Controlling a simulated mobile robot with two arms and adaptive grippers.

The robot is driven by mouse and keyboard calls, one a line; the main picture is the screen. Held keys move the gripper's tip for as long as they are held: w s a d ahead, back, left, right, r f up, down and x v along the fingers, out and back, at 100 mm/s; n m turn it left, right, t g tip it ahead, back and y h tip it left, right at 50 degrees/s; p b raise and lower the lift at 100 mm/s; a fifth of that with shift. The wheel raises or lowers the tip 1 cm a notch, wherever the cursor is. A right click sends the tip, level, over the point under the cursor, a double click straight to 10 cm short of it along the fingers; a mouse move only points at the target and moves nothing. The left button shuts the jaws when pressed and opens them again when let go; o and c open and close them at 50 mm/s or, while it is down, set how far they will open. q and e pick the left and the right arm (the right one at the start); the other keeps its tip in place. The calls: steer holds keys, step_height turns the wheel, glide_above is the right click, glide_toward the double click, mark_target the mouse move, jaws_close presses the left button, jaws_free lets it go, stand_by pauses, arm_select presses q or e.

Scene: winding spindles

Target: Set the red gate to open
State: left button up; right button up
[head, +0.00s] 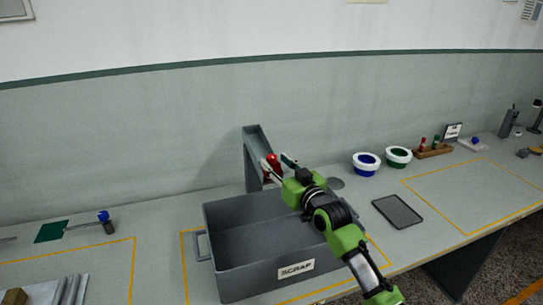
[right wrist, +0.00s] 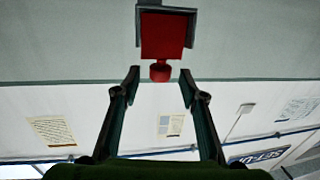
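The red gate (head: 271,163) sits at the lower end of a grey chute (head: 257,142) behind the scrap bin. In the right wrist view the gate is a red plate (right wrist: 162,37) in a grey frame, with a round red knob (right wrist: 160,72) on its near side. My right gripper (head: 276,162) is open, its fingers on either side of the gate in the head view. In the right wrist view its fingertips (right wrist: 159,77) are spread wide around the knob, with clear gaps on both sides. My left gripper is not in view.
A grey bin marked SCRAP (head: 236,282) stands below the chute and my right forearm.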

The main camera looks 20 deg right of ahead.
mark_target(274, 161)
steer(key=shift+w+a+r, duration=0.1)
steer(key=shift+w+a, duration=0.15)
steer(key=shift+w, duration=0.8)
steer(key=shift+w+a, duration=0.1)
steer(key=shift+w, duration=0.55)
jaws_close()
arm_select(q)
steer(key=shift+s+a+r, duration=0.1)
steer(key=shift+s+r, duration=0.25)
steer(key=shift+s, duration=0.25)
